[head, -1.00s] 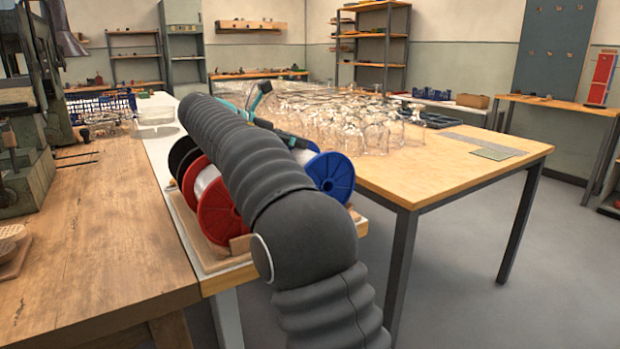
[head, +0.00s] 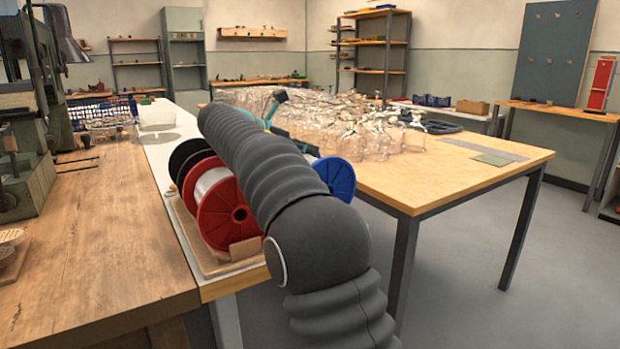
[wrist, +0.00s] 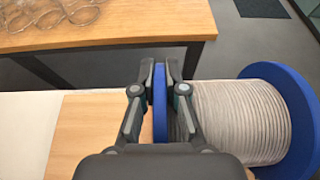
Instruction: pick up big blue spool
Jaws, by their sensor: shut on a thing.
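The big blue spool shows in the head view (head: 337,178) as one blue flange right of my dark ribbed arm. The arm hides most of it. In the wrist view, the spool (wrist: 240,112) has two blue flanges with pale line wound between them. My gripper (wrist: 161,66) is shut on the nearer, left flange, one finger on each side of it. In the head view the gripper's jaws are hidden behind the arm. I cannot tell whether the spool touches the board beneath.
A red spool (head: 225,212) and a black spool (head: 188,160) stand left of my arm on a wooden board. A wooden workbench (head: 95,240) lies to the left. A table (head: 450,175) crowded with clear glassware stands behind on the right. Open floor lies at the right.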

